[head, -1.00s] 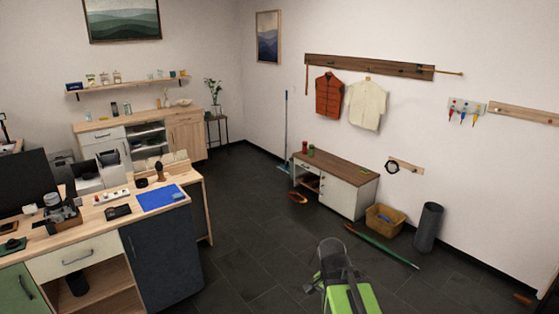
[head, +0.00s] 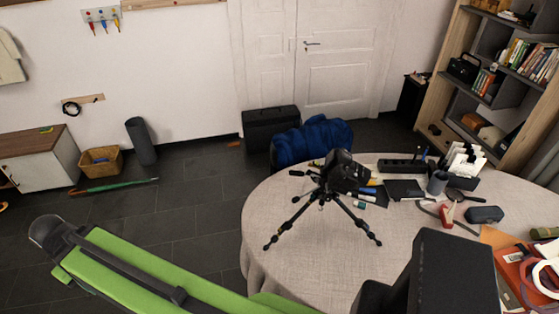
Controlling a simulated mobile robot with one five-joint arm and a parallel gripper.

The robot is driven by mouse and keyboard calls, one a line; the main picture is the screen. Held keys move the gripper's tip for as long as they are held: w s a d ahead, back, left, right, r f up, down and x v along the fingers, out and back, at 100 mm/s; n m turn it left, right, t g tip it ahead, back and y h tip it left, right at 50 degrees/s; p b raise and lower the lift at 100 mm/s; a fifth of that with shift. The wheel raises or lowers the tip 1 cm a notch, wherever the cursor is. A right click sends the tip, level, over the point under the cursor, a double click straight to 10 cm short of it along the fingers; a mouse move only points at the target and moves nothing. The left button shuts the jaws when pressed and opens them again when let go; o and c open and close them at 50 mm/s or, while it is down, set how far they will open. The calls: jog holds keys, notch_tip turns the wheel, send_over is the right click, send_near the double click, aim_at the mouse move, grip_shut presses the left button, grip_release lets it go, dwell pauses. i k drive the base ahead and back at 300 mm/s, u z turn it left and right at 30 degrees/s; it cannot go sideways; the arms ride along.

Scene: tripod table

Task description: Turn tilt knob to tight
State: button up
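A small black tripod (head: 325,193) stands upright with its legs spread on a round, cloth-covered table (head: 290,275). A black camera (head: 346,172) sits on its head. Short dark knobs or handles stick out to the left of the tripod head, but they are too small to tell which is the tilt knob or how it is set. My gripper does not show clearly in the head view.
Pens, a cup (head: 437,183), a red-handled tool (head: 447,216) and a dark case (head: 484,214) crowd the table's right side. A dark block hides the table's lower right. A blue draped chair (head: 312,141) stands behind the table. Floor is open to the left.

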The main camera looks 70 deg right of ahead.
aim_at(327, 197)
jog(key=z, duration=1.75)
jog(key=k, duration=1.7)
jog(key=z, duration=0.45)
jog(key=i, duration=1)
jog(key=z, duration=0.1)
